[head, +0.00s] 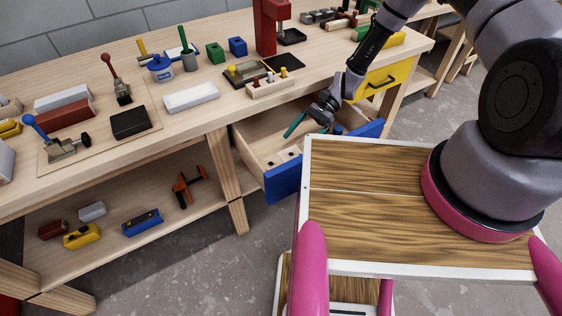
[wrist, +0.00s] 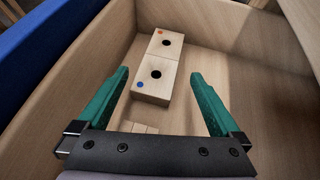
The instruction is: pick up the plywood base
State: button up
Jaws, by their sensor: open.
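Two pale wooden blocks lie end to end in the open drawer, each with a dark round hole on top. In the wrist view the nearer block (wrist: 147,88) has a blue dot and the farther block (wrist: 154,46) an orange dot. I cannot tell which is the plywood base. My gripper (wrist: 160,75) is open and empty, its teal fingers on either side of the nearer block's line, apart from it. In the head view my gripper (head: 314,130) is over the drawer, with the blocks (head: 271,165) to its left.
The drawer (head: 240,150) has wooden walls and a blue front (head: 285,180). A small slatted pale piece (wrist: 146,127) shows just beyond my gripper's body. The bench top (head: 215,115) above carries clamps, blocks and a red press (head: 267,25). A yellow drawer (head: 385,76) is at the right.

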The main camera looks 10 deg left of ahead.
aim_at(282, 158)
jog(key=x, duration=0.7)
jog(key=shift+a, duration=0.3)
jog(key=c, duration=1.3)
